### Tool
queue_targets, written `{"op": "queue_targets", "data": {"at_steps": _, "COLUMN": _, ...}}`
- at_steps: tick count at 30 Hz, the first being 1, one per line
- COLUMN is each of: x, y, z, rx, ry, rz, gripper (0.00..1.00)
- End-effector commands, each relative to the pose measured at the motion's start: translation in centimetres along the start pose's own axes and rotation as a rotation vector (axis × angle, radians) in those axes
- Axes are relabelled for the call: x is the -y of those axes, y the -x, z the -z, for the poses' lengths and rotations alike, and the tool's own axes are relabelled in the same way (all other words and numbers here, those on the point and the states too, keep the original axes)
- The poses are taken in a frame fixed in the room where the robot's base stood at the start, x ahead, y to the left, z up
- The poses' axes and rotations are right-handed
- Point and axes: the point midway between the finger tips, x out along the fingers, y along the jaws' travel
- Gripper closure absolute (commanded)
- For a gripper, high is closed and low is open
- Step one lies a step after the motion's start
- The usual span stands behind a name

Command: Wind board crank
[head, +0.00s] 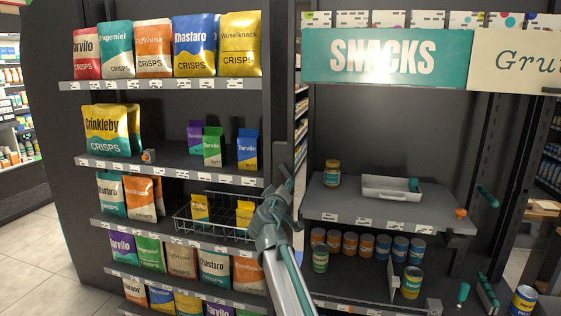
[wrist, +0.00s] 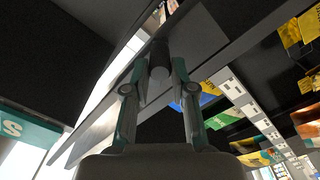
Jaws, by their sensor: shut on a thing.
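My gripper (head: 286,182) is at the dark upright between the crisps shelves and the right-hand bay. In the wrist view its two teal-edged fingers (wrist: 158,80) close from both sides on a dark round knob (wrist: 158,66), which looks like the crank's handle. A grey bar (wrist: 195,48) lies behind the knob. In the head view my gripper and arm hide the knob, and the rest of the crank cannot be made out clearly.
Shelves of crisps bags (head: 155,48) stand at the left. A wire basket (head: 200,225) with yellow packs is close beside my gripper. The right-hand shelf (head: 390,213) holds a jar (head: 332,173) and a white tray (head: 392,188). Several cans (head: 367,243) stand below.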

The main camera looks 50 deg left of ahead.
Motion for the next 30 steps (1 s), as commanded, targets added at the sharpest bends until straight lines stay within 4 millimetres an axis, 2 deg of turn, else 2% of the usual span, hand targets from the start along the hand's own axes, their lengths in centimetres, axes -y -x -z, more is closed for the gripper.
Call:
{"op": "queue_targets", "data": {"at_steps": 4, "x": -1.6, "y": 0.0, "z": -0.3, "rx": 0.004, "ry": 0.002, "rz": -0.005, "gripper": 0.86}}
{"op": "queue_targets", "data": {"at_steps": 14, "x": -1.7, "y": -0.1, "z": -0.2, "rx": 0.003, "ry": 0.001, "rz": -0.003, "gripper": 0.86}}
{"op": "queue_targets", "data": {"at_steps": 23, "x": -3.8, "y": -0.2, "z": 0.7, "rx": 0.001, "ry": 0.002, "rz": -0.005, "gripper": 0.86}}
{"op": "queue_targets", "data": {"at_steps": 30, "x": -3.6, "y": -0.1, "z": 0.5, "rx": 0.003, "ry": 0.002, "rz": -0.003, "gripper": 0.86}}
